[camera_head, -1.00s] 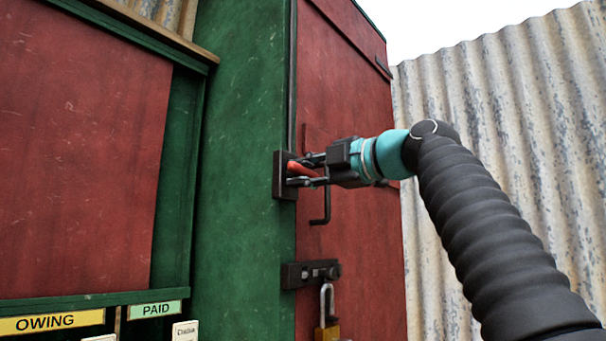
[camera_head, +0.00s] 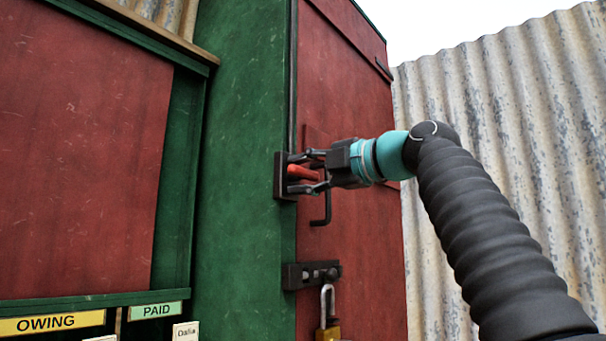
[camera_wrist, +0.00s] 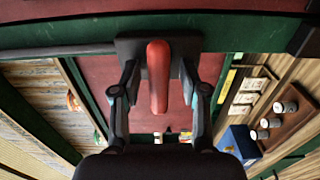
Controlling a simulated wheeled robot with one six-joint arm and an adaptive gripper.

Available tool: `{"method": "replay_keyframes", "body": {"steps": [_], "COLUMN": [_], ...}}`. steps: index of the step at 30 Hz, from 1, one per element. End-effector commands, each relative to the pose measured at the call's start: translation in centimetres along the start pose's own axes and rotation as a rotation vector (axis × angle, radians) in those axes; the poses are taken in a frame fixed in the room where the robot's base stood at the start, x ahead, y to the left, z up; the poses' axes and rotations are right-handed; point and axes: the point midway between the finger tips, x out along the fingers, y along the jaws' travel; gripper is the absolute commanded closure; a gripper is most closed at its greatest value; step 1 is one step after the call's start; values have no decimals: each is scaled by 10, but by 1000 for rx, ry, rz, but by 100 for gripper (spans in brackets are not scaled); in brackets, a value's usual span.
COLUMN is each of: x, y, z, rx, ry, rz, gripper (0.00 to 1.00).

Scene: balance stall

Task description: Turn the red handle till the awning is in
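The red handle (camera_head: 303,172) sticks out from a dark mounting plate (camera_head: 284,188) on the green corner post of the stall. My gripper (camera_head: 309,172) is around the handle with its fingers spread, one above it and one below it. In the wrist view the red handle (camera_wrist: 158,76) lies between the two fingers (camera_wrist: 158,88), with a gap on each side, so my gripper is open and touches neither side visibly. The awning is not clearly in view.
A dark bent rod (camera_head: 327,207) hangs just below my gripper. A hasp (camera_head: 311,274) with a padlock (camera_head: 327,320) is lower on the red side panel. In the wrist view, a tray with several cups (camera_wrist: 290,115) and a blue box (camera_wrist: 240,143) are at right.

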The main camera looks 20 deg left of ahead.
Motion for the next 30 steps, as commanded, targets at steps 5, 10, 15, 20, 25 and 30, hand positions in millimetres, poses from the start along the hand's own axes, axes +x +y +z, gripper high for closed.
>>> {"method": "replay_keyframes", "body": {"steps": [5, 10, 15, 20, 25, 30], "x": [0, -5, -18, -33, -69, -97], "y": [0, 1, 2, 1, 1, 0], "z": [0, 1, 1, 0, 1, 0], "rx": [0, 1, 1, 2, 2, 0], "ry": [-1, -2, -3, -4, -7, -5], "rz": [1, 0, -1, 2, 1, 0], "gripper": [56, 56, 56, 56, 56, 56]}}
